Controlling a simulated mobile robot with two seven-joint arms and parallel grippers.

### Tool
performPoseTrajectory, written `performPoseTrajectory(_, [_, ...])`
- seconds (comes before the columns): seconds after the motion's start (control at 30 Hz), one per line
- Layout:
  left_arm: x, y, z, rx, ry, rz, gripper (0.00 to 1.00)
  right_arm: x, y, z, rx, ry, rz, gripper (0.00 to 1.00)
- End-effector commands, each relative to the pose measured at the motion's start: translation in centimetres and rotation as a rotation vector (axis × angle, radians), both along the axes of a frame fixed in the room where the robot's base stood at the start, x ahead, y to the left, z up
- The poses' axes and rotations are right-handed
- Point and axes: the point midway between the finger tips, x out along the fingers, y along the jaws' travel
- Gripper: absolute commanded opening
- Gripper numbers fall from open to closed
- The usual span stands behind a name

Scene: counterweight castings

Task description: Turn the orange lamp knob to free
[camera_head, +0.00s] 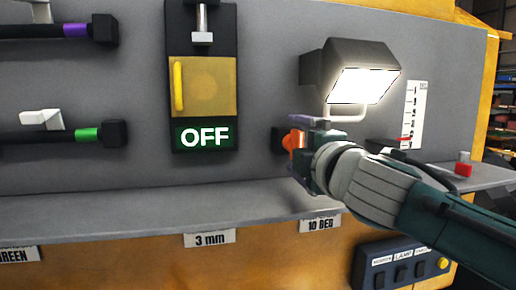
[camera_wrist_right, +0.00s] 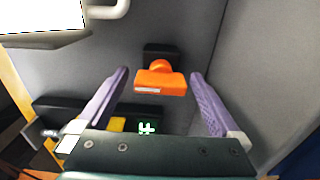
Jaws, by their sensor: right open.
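The orange lamp knob (camera_wrist_right: 160,80) sits on a dark base on the grey panel, with a pale mark along its front bar. In the right wrist view it lies between the two purple fingers of my right gripper (camera_wrist_right: 160,74), with a gap on each side. In the head view the knob (camera_head: 293,141) is partly hidden by my right gripper (camera_head: 303,145), which reaches in from the right. My right gripper is open and holds nothing. The lamp (camera_head: 350,72) above is lit. My left gripper is not in view.
A yellow-handled box with a green OFF sign (camera_head: 205,137) stands left of the knob. Purple-banded (camera_head: 76,30) and green-banded (camera_head: 87,135) rods are at far left. A grey ledge (camera_head: 130,208) runs below.

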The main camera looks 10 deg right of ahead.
Motion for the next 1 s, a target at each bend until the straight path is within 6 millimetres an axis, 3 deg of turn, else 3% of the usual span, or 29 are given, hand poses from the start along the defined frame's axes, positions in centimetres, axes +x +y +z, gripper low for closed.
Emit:
performPoseTrajectory(0.17, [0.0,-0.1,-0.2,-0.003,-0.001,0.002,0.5,-1.3,-0.1,-0.1,-0.001,-0.001,0.0,1.0])
performPoseTrajectory(0.6, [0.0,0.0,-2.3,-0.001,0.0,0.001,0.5,-8.0,-0.2,-0.3,-0.001,0.0,0.003,1.0])
performPoseTrajectory(0.8, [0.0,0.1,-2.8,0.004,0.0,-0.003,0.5,-9.5,-0.3,-0.2,0.0,0.001,0.001,1.0])
performPoseTrajectory(1.0, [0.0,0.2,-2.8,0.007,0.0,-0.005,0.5,-9.9,-0.3,0.0,-0.001,0.001,0.001,1.0])
